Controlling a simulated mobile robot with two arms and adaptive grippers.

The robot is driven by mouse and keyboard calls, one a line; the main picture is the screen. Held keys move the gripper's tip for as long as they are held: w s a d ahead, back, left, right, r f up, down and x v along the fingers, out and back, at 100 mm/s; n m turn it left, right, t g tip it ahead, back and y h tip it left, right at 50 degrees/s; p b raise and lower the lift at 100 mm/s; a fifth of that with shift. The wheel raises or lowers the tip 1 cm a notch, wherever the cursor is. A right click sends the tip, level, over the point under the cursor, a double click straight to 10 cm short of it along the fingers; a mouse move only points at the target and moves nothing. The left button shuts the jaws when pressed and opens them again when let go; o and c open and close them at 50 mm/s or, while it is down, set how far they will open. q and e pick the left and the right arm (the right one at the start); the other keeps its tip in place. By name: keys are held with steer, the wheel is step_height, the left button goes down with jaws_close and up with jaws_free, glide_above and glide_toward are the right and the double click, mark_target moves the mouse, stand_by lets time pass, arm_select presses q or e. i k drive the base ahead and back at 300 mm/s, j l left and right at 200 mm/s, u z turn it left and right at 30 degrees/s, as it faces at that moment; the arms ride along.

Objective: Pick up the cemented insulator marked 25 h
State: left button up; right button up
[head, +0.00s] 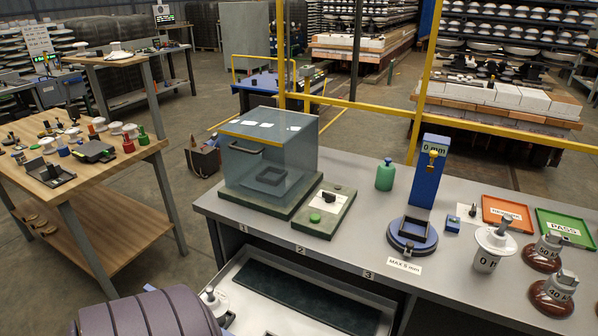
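No insulator with a readable 25 h mark shows in the head view. A white insulator (487,258) with a metal cap stands upright on the right part of the grey bench; its mark seems to begin with 0. Two brown insulators stand at the far right: one (546,254) seems marked 50 H, the nearer one (553,296) seems marked 40 H. Another insulator's light top (211,299) shows low in the picture by the tray below the bench, partly hidden by a dark rounded shape, so its mark cannot be read. Neither of my grippers is in view.
The grey bench (345,223) holds a clear-walled box (265,160), a green-button panel (325,217), a green bottle (385,175), a blue gauge stand (425,175), a red tray (508,214) and a green PASS tray (566,231). A wooden table (85,190) stands left, with floor between.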

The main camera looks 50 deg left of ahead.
mark_target(218, 301)
steer(key=i+l+u, duration=0.1)
steer(key=u, duration=0.35)
steer(key=i+l+u, duration=0.2)
steer(key=u, duration=0.3)
steer(key=i+l+u, duration=0.15)
steer(key=u, duration=0.3)
steer(key=l+u, duration=0.3)
steer(key=u, duration=0.2)
steer(key=i+l+u, duration=0.1)
steer(key=l+u, duration=0.2)
steer(key=u, duration=0.15)
